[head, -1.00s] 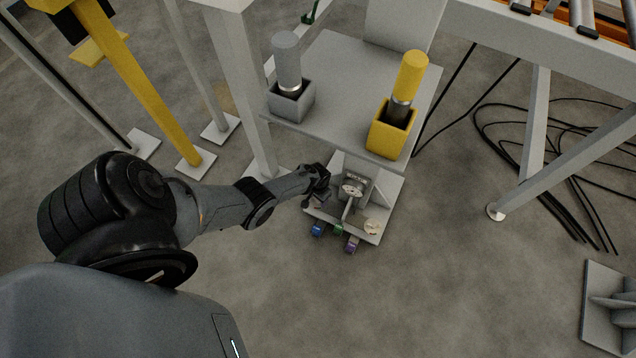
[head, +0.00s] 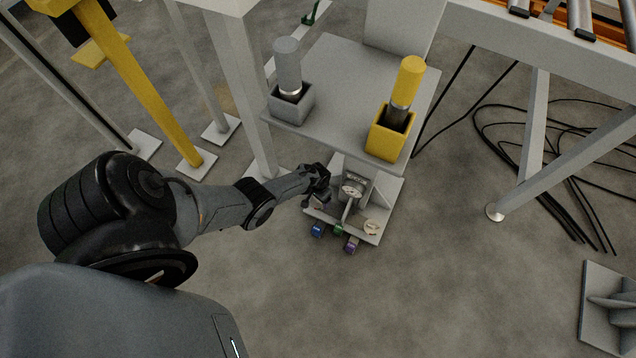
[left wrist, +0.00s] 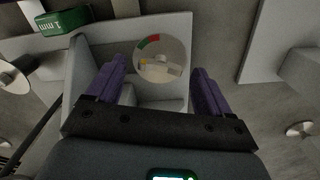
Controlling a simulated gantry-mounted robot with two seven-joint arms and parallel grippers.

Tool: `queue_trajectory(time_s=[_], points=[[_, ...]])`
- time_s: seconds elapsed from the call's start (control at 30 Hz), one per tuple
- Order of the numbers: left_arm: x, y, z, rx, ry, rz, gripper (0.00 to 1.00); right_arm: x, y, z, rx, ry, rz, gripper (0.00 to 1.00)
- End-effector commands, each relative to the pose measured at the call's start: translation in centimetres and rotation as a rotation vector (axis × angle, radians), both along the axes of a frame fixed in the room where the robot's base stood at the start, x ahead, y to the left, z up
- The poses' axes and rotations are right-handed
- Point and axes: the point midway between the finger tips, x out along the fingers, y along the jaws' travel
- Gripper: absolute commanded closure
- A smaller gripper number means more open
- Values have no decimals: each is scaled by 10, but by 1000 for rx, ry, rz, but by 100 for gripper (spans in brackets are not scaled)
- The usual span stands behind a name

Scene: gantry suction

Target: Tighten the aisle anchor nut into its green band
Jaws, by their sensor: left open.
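A round pale dial (left wrist: 160,58) with a red and a green band on its upper left rim shows between my left fingers in the left wrist view. In the head view the dial (head: 352,189) sits on a grey anchor bracket over a light base plate (head: 393,196). My left gripper (left wrist: 155,88) has purple fingers, open and apart, one on each side of the dial; no grip on anything shows. In the head view my left gripper (head: 320,178) is just left of the dial. I cannot make out the nut clearly.
Blue (head: 318,230), green (head: 339,230) and purple (head: 351,245) blocks stand at the plate's front edge. A grey shelf (head: 340,75) with a grey holder (head: 291,104) and a yellow holder (head: 389,142) overhangs behind. A white post (head: 240,95) stands left. Floor in front is clear.

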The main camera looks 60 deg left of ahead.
Motion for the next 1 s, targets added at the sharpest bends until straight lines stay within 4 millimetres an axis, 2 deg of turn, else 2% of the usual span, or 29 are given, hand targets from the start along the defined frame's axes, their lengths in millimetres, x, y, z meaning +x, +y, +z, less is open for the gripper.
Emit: queue_trajectory(time_s=[0.03, 0.5, 0.73, 1.0], points=[[0, 0, 11, 0, -1, 0, 19, 0, 0, 10, 0, 0, 0, 38], [0, 0, 77, 0, 0, 0, 19, 0, 2, 72, 7, -1, -4, 38], [-1, 0, 95, 0, 1, 0, 19, 0, 2, 88, 9, -1, -5, 38], [-1, 0, 99, 0, 1, 0, 19, 0, 2, 91, 8, -1, -6, 38]])
